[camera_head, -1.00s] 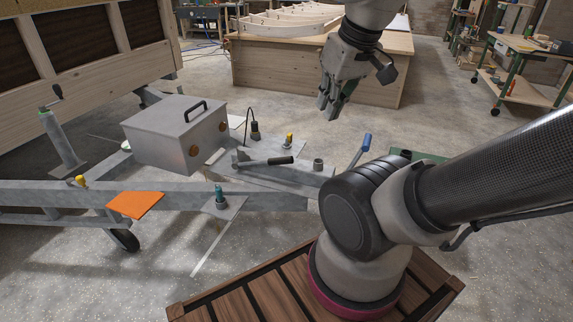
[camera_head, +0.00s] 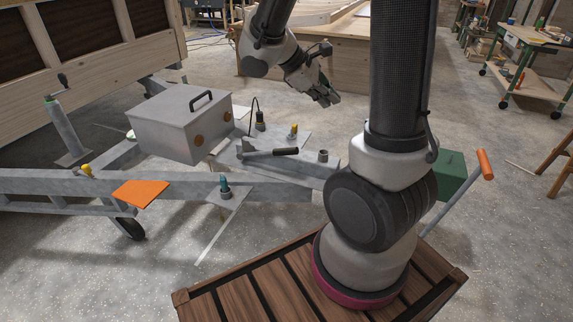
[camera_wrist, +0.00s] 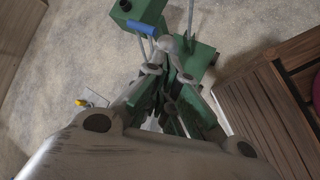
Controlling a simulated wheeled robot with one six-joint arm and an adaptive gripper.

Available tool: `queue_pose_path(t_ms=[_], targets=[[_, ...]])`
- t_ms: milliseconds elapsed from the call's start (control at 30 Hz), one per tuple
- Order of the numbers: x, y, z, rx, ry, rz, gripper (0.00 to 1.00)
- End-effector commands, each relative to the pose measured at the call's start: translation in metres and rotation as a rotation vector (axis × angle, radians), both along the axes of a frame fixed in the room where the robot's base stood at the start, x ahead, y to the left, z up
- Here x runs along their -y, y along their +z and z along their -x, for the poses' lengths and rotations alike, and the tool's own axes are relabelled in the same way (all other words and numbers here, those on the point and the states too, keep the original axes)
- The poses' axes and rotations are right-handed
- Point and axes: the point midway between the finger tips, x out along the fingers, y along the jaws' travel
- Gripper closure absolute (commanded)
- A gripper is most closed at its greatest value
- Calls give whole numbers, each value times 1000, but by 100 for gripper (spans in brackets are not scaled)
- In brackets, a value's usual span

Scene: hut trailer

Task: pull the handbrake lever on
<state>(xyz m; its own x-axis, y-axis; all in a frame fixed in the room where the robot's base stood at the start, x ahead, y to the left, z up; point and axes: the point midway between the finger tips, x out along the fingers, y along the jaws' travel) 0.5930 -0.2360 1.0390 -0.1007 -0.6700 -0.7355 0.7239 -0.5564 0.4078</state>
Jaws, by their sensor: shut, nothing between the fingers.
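A lever with a black grip (camera_head: 284,151) lies nearly flat on the grey trailer drawbar in the head view; it looks like the handbrake lever. My gripper (camera_head: 332,98) is shut and empty, above and to the right of this lever and clear of it. In the wrist view my gripper (camera_wrist: 180,77) fills the middle, its fingers close together. A blue-handled lever (camera_wrist: 143,28) and green housings (camera_wrist: 124,12) show beyond the fingers. I cannot tell their exact distance. The black grip is not clear in the wrist view.
A grey metal box (camera_head: 172,128) stands on the trailer frame left of the lever. An orange plate (camera_head: 141,193) sticks out in front. An orange-handled lever (camera_head: 486,165) stands at right by a green box (camera_head: 451,172). A wooden workbench (camera_head: 247,62) is behind.

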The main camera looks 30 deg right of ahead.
Motion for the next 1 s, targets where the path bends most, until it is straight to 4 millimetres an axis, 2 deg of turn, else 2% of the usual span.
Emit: queue_pose_path(t_ms=[33,167,300,400,500,600,700,767,1000], targets=[[-1,-19,-18,-90,87,62,100],[-9,-69,-65,-287,337,209,100],[-33,-141,-104,-488,626,330,100],[-54,-197,-118,-609,823,388,100],[-74,-247,-122,-703,990,420,100],[-89,-284,-119,-766,1112,437,100],[-98,-306,-116,-798,1185,444,100],[-101,-313,-115,-809,1207,445,100],[-102,-316,-114,-811,1219,446,100]])
